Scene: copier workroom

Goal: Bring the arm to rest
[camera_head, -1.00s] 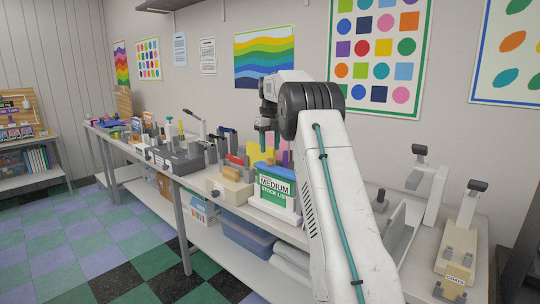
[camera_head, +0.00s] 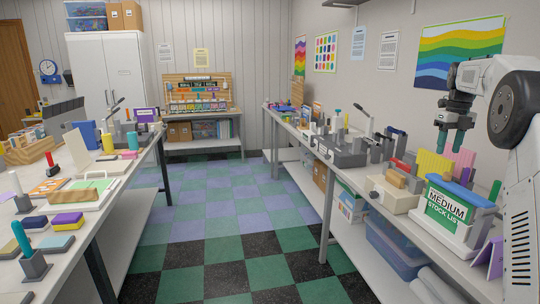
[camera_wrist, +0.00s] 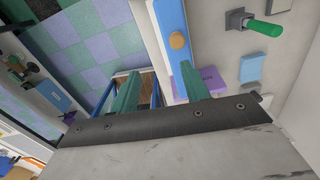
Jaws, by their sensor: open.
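My gripper (camera_head: 450,143) hangs from my arm at the right of the head view, above the right-hand workbench (camera_head: 398,222). Its two green fingers point down and stand apart, with nothing between them. In the wrist view my gripper (camera_wrist: 160,92) also shows its fingers spread and empty. Yellow and pink sheets (camera_head: 434,166) stand upright behind the box. The arm is bent at a large dark joint.
A second bench (camera_head: 88,228) at the left holds sponges, a white tray and tools. A tiled aisle (camera_head: 225,215) runs clear between the benches. A shelf unit (camera_head: 200,142) and white cabinet (camera_head: 108,75) stand at the back. A blue bin (camera_head: 395,250) sits under the right bench.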

